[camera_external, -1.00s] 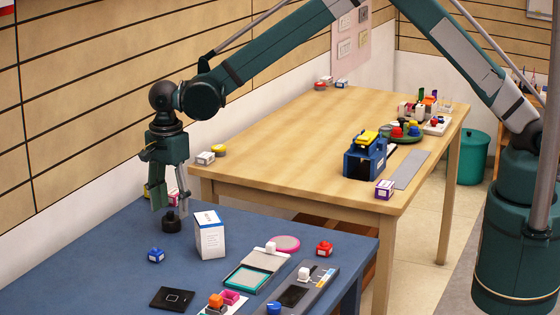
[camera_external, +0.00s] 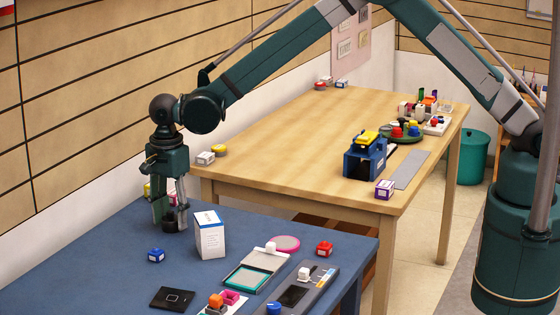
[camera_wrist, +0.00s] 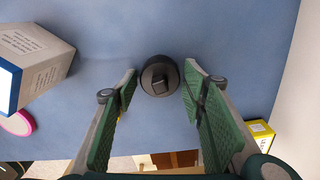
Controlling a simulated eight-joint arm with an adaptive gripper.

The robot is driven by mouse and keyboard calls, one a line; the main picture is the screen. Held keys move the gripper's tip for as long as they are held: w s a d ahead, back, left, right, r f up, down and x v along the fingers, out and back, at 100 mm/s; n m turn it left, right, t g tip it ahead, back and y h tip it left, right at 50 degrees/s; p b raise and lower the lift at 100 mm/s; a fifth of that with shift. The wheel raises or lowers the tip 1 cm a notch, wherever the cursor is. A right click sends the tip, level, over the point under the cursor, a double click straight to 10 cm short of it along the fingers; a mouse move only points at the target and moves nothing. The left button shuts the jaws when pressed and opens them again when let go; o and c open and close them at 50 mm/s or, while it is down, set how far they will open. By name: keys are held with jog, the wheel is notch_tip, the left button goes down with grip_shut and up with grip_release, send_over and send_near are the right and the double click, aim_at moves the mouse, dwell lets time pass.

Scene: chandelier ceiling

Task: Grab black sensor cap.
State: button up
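The black sensor cap (camera_wrist: 160,76) is a round, dark piece with a small raised block on top, standing on the blue table. In the wrist view it lies between and just beyond my gripper's (camera_wrist: 159,85) two green-padded fingers, which are spread apart with a gap on each side of it. In the external view the cap (camera_external: 170,220) is partly hidden behind the fingers of my gripper (camera_external: 170,217), which points straight down around it. The gripper is open and holds nothing.
A white and blue box (camera_external: 210,236) stands close to the right of the cap; it also shows in the wrist view (camera_wrist: 32,62). A yellow box (camera_wrist: 260,135) is near the wall. Bare blue tabletop (camera_external: 80,270) extends to the left.

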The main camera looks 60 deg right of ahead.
aim_at(171, 211)
jog(key=c, duration=0.5)
jog(key=shift+r, duration=0.1)
jog(key=shift+r+p, duration=0.5)
jog(key=shift+r, duration=4.45)
